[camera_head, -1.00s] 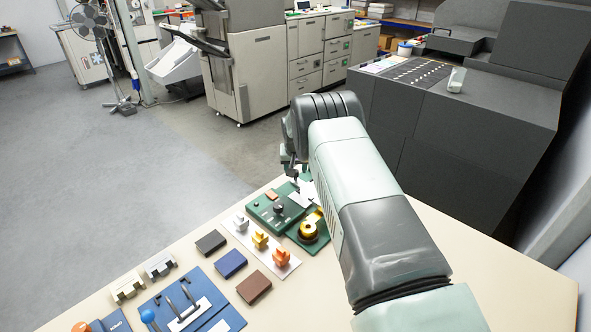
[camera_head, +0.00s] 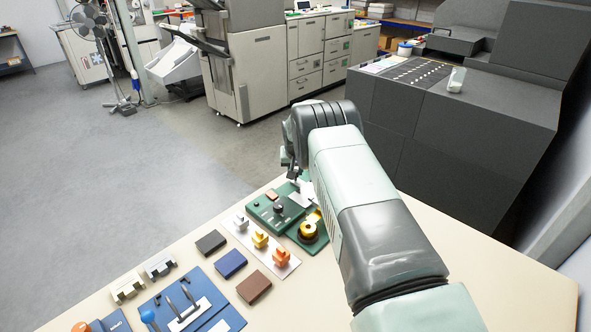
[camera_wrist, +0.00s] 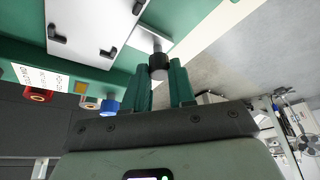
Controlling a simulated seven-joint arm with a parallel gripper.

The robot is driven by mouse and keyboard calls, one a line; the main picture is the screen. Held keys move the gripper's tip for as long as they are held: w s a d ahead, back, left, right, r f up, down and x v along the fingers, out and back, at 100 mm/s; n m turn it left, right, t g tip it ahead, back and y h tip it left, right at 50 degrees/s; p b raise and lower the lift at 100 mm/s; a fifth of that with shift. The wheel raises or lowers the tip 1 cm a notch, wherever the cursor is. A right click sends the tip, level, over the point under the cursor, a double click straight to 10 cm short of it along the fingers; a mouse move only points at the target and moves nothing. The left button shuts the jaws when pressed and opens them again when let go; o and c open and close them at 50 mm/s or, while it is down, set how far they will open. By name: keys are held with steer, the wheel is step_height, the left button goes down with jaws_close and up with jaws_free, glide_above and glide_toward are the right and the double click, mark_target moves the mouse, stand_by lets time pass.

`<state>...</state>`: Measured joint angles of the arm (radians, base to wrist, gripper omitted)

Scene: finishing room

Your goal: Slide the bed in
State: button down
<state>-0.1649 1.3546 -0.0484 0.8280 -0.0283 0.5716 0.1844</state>
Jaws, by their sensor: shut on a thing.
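In the wrist view, the bed appears to be a pale plate (camera_wrist: 95,28) with small black clips at its corners, set on a green machine body. A dark round knob (camera_wrist: 158,66) on a metal stem stands at its edge. My gripper (camera_wrist: 160,76) is shut on this knob, a green finger at either side. In the head view, my gripper (camera_head: 293,176) is above the far end of the bench, by the green machine (camera_head: 275,213). The arm hides part of the plate there.
On the bench (camera_head: 480,280) are a brass-coloured round part (camera_head: 308,231), a strip with several coloured knobs (camera_head: 260,240), dark, blue and brown blocks, and a blue board with handles (camera_head: 185,305). The wrist view also shows a red button (camera_wrist: 38,95) and a blue button (camera_wrist: 109,107).

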mark_target(310, 191)
steer(key=s+d, duration=0.5)
stand_by(0.3)
steer(key=c, duration=0.9)
jaws_free()
steer(key=shift+c, duration=0.2)
steer(key=v, duration=1.1)
steer(key=shift+f, duration=0.1)
